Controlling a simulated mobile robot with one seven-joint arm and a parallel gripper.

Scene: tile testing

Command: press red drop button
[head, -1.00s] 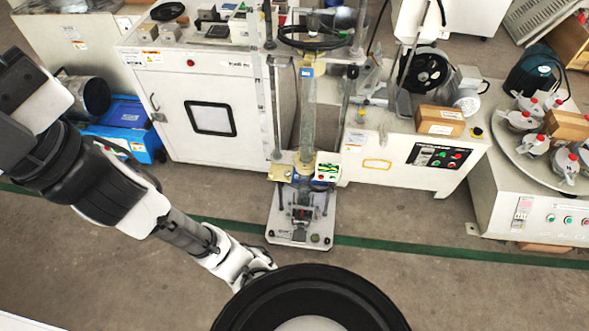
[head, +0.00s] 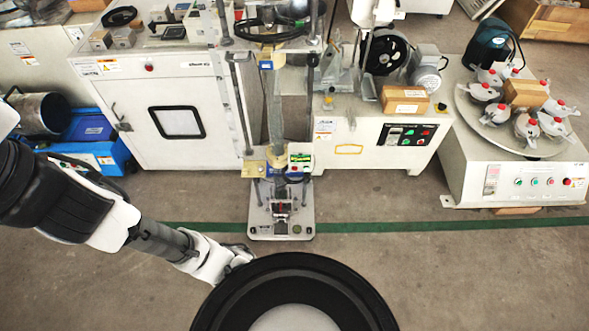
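The drop tester is a tall narrow machine with a grey base plate (head: 281,227) on the floor at the middle of the head view. A small control box (head: 300,161) with green and red spots sits on its column; the single red button is too small to make out clearly. My arm reaches in from the left. My gripper (head: 240,257) is left of and below the base plate in the picture, apart from the control box. Its fingers are small and partly merge with my black round body part, so their opening does not show.
A white cabinet (head: 140,95) stands behind on the left, with a blue case (head: 95,140) beside it. A white panel machine (head: 375,150) with red and green buttons is right of the tester. A round turntable (head: 490,140) stands farther right. The floor in front is clear.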

